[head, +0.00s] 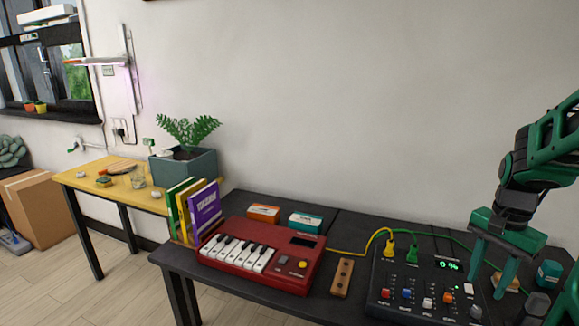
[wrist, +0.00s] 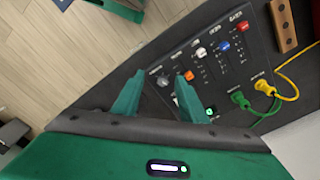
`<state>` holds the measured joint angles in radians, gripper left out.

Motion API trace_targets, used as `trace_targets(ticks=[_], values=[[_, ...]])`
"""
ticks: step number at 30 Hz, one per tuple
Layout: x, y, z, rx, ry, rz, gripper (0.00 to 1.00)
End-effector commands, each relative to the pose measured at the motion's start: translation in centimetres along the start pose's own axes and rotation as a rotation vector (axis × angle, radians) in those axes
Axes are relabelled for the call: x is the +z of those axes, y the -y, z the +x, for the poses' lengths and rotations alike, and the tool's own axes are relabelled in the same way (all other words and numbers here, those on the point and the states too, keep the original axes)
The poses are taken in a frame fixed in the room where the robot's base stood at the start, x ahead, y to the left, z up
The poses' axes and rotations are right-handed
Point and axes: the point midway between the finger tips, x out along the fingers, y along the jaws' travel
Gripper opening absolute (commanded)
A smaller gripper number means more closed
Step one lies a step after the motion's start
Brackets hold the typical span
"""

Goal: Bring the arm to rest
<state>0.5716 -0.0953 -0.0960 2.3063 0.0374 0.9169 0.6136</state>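My gripper (head: 492,272) is at the right of the head view, with its green fingers pointing down over the right part of the black mixer (head: 388,284). The fingers stand apart with nothing seen between them. In the wrist view my gripper (wrist: 156,98) shows both fingertips apart, in front of the mixer (wrist: 262,60) with its coloured knobs. I cannot tell whether a fingertip touches the mixer. My arm bends down from the right edge of the head view.
A red keyboard (head: 262,258), a wooden block with holes (head: 342,278), two small boxes and several books stand on the dark table (head: 240,200). Yellow and green cables (head: 388,244) plug into the mixer. A teal jar (head: 548,273) stands right of my gripper. Free room lies above the table.

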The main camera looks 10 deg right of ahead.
Motion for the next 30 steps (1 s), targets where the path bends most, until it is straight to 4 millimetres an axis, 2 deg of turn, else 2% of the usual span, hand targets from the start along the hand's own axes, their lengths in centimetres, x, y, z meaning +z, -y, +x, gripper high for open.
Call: trace_targets(ticks=[1,6,9,13,18,30], values=[[1.9,-0.6,-0.7,-0.002,-0.006,-0.082,0.39],[7.2,-3.2,-1.8,-0.004,-0.004,-0.357,0.39],[9.8,-4.9,-1.9,-0.009,0.002,-0.505,0.39],[12.1,-6.5,-1.7,-0.016,0.011,-0.652,0.39],[13.4,-7.7,-1.4,-0.023,0.019,-0.746,0.39],[13.5,-7.8,-1.4,-0.023,0.02,-0.754,0.39]])
